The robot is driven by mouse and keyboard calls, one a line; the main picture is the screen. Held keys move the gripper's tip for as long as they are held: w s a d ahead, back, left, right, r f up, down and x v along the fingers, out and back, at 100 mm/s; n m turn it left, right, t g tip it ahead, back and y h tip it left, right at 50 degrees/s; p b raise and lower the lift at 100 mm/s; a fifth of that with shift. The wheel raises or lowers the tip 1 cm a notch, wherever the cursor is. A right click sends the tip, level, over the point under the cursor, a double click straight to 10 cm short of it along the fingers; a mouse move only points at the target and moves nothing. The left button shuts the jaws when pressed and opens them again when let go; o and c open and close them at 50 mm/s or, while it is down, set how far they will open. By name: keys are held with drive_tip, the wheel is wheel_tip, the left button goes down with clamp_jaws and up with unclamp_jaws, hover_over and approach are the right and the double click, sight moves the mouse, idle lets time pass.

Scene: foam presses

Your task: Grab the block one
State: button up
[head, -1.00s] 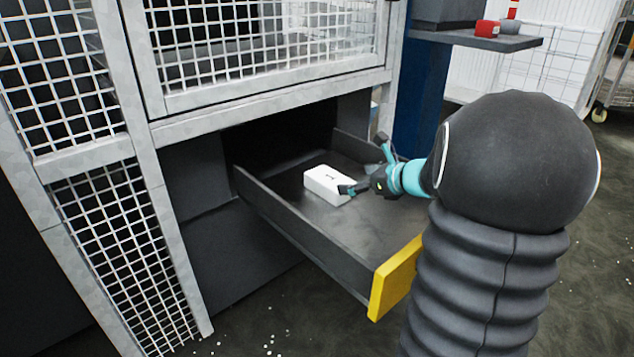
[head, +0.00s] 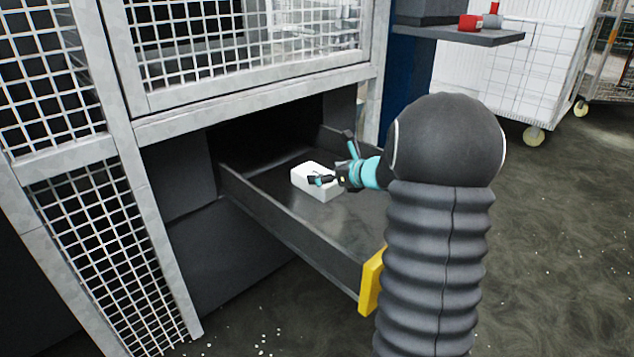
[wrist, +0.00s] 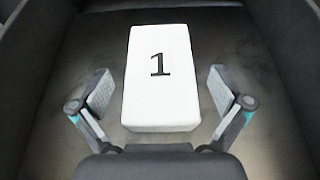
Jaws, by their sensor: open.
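The white block one (head: 317,181) lies on the floor of the pulled-out dark drawer (head: 345,225). In the wrist view the block (wrist: 160,85) shows a black "1" on its top face. My gripper (head: 335,163) is at the block in the head view, one finger in front of it and the other raised behind. In the wrist view my gripper (wrist: 161,90) is open, with one finger pad on each side of the block's near half. A gap shows between each pad and the block.
The drawer has low side walls and a yellow front (head: 371,281). A metal frame with white mesh (head: 250,60) rises above and left of it. A shelf (head: 460,36) with red items stands at the upper right. Open floor lies at the right.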

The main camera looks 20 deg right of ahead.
sight(317, 173)
drive_tip(key=x, duration=0.4)
drive_tip(key=shift+f, duration=0.2)
drive_tip(key=c, duration=0.9)
